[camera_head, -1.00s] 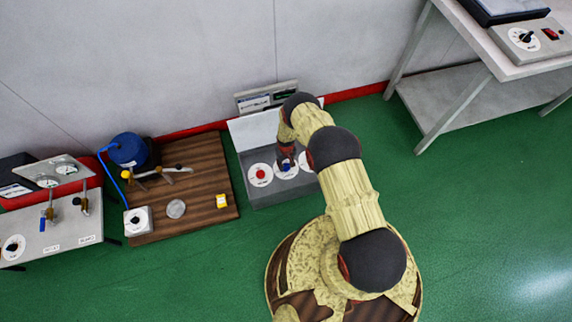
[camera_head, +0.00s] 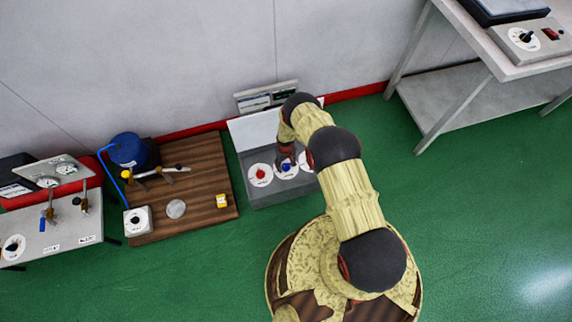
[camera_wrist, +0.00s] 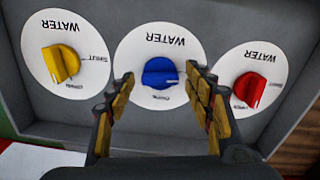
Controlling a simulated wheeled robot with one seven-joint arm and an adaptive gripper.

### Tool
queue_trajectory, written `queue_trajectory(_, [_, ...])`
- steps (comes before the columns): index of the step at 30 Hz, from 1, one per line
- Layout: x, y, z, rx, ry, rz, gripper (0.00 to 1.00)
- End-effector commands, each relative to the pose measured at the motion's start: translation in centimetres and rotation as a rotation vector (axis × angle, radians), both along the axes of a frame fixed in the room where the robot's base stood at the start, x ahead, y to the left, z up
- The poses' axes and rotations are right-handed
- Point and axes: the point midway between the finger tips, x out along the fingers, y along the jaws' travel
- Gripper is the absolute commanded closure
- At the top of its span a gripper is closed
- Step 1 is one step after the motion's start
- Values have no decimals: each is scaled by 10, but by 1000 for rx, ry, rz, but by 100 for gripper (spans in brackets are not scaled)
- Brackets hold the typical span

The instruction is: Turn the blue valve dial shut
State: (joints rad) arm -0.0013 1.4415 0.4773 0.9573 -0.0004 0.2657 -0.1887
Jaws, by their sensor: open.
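The blue valve dial (camera_wrist: 160,73) sits on a round white plate marked WATER, in the middle of three dials. Its grip bar lies roughly crosswise in the wrist view. My gripper (camera_wrist: 158,84) is open, with one finger on each side of the blue dial in that view; I see no clear contact. The right finger covers part of the plate's edge, and its side mark is not readable. In the head view, the blue dial (camera_head: 286,167) shows just below my gripper (camera_head: 285,158).
A yellow dial (camera_wrist: 61,64) is on the left and a red dial (camera_wrist: 249,89) on the right in the wrist view. The red dial (camera_head: 260,174) also shows in the head view. The grey dial box (camera_head: 262,197) stands beside a brown board (camera_head: 205,190).

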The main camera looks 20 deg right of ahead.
Motion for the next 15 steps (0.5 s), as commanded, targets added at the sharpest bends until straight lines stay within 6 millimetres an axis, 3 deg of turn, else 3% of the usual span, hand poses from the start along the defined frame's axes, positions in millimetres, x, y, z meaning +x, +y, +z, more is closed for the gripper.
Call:
queue_trajectory(10, [1, 0, 2, 0, -1, -1, 45])
queue_trajectory(15, [2, 0, 16, 0, -2, -1, 45])
